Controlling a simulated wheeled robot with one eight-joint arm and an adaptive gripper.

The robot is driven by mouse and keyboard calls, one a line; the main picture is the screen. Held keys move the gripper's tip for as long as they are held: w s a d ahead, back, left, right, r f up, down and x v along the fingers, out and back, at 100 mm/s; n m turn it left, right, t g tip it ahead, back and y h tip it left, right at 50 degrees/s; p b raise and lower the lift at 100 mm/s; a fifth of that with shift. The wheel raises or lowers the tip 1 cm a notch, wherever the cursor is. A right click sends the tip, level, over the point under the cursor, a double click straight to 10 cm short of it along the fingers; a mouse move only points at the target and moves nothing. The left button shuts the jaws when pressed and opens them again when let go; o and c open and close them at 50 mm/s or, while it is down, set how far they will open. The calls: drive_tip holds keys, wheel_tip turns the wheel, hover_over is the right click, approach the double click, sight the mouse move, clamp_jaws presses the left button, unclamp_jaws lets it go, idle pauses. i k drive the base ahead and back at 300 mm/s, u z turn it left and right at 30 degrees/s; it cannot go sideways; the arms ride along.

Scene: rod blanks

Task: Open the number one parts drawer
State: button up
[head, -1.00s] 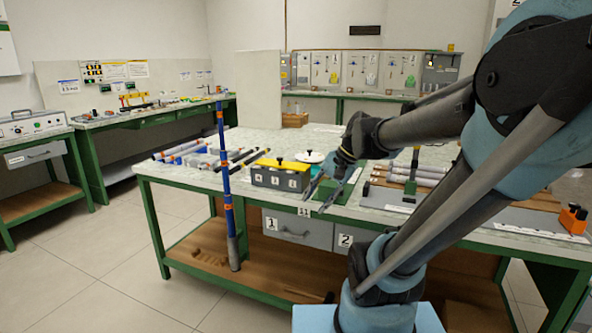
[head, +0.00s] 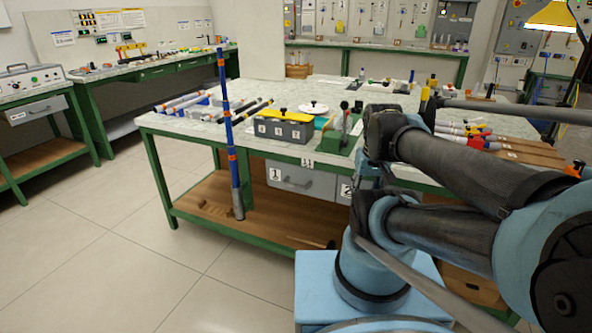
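The number one drawer (head: 312,184) is a grey drawer front under the worktop of the green-framed bench. It has a white "1" label at its left and a dark handle, and it looks shut. My gripper (head: 384,135) shows only as a dark body at the end of my arm, in front of the bench and up to the right of the drawer in the picture. Its fingers are hidden or too unclear to read. The number two drawer (head: 346,189) beside it is mostly covered by my arm.
A tall blue-and-orange rod (head: 232,160) stands upright in front of the bench, left of the drawer. A grey box with a yellow lid (head: 283,128) sits on the worktop above. The floor (head: 130,265) at the left is clear.

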sight(322, 184)
drive_tip(key=u, duration=0.8)
drive_tip(key=k, duration=1.55)
drive_tip(key=z, duration=0.85)
drive_tip(key=i, duration=0.95)
drive_tip(key=u, duration=0.05)
